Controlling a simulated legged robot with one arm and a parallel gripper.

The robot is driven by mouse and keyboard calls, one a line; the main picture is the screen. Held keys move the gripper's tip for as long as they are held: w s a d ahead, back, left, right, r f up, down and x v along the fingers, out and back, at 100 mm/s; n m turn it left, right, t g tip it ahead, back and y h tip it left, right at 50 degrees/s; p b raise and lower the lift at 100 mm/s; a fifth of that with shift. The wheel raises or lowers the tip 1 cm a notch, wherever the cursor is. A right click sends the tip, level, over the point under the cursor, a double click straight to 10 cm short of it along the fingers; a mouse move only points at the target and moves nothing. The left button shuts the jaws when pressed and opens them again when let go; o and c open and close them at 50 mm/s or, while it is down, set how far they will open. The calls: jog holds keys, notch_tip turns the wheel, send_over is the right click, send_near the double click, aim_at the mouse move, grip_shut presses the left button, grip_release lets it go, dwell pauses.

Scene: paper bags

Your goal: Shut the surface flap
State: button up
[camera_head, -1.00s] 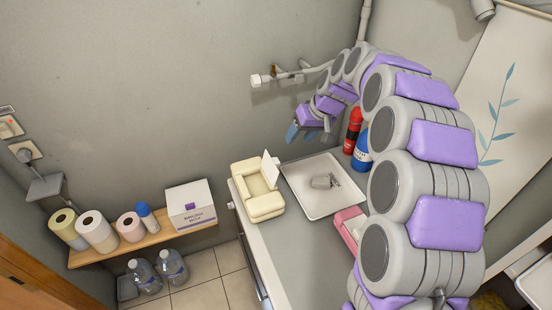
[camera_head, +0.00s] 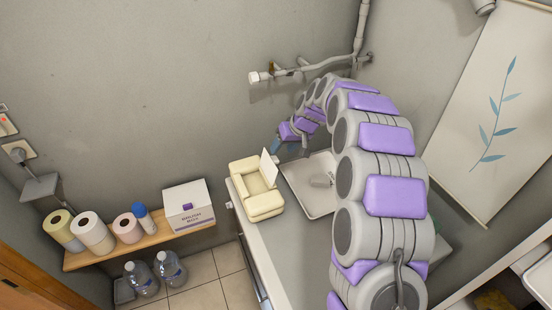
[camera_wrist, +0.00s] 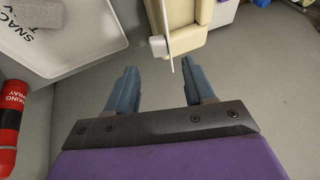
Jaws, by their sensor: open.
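A cream box (camera_head: 257,188) sits at the left end of the grey counter, with its pale flap (camera_head: 268,166) standing up from the box. In the wrist view the cream box (camera_wrist: 192,25) is at the top, and the flap (camera_wrist: 169,38) shows nearly edge-on as a thin strip. My gripper (camera_head: 277,145) is in the air behind and above the box and tray. In the wrist view my gripper (camera_wrist: 158,78) is open and empty. The flap's near end lies just beyond the gap between the blue fingers, without clear contact.
A white tray (camera_head: 304,196) with a grey object lies right of the box; my arm partly covers it. A wall pipe (camera_head: 310,70) runs above. A wooden shelf (camera_head: 150,243) holds paper rolls and a white box (camera_head: 188,207).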

aim_at(275, 159)
jog(key=b+x, duration=0.1)
jog(key=x, duration=0.5)
jog(key=shift+w+a+f, duration=0.1)
jog(key=shift+w+f, duration=0.05)
jog(key=shift+f, duration=0.15)
grip_shut()
